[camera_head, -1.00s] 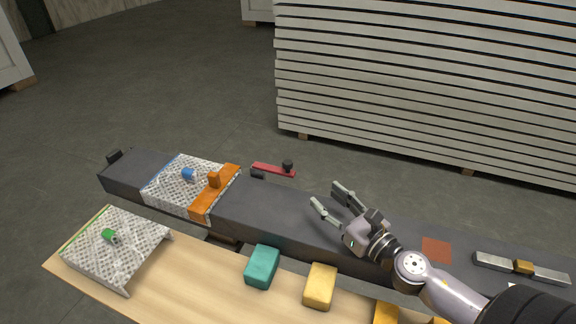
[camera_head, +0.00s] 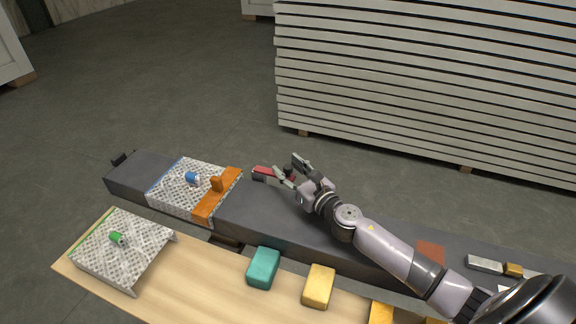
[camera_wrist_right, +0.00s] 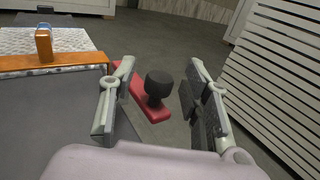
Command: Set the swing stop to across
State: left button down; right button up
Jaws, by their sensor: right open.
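The swing stop is a red bar with a black knob; its red end (camera_head: 264,171) shows in the head view beside the far edge of the dark beam, the rest hidden by my gripper. In the right wrist view the red bar (camera_wrist_right: 151,108) carries an upright black knob (camera_wrist_right: 159,84), which stands between my open fingers, a little beyond them. I see no contact with it. My right gripper (camera_head: 284,166) is open and empty; its two fingers also show in the right wrist view (camera_wrist_right: 160,98). My left gripper is not in view.
The dark beam (camera_head: 260,208) carries a speckled plate (camera_head: 180,203) and an orange bar (camera_head: 210,204) with an upright block. A second speckled plate (camera_head: 106,262), a teal block (camera_head: 263,268) and a yellow block (camera_head: 319,286) are on the wooden board. A slatted white stack (camera_head: 430,80) stands behind.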

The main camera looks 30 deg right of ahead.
jog(key=shift+w+a, duration=0.1)
jog(key=shift+w, duration=0.2)
jog(key=shift+c, duration=0.5)
grip_shut()
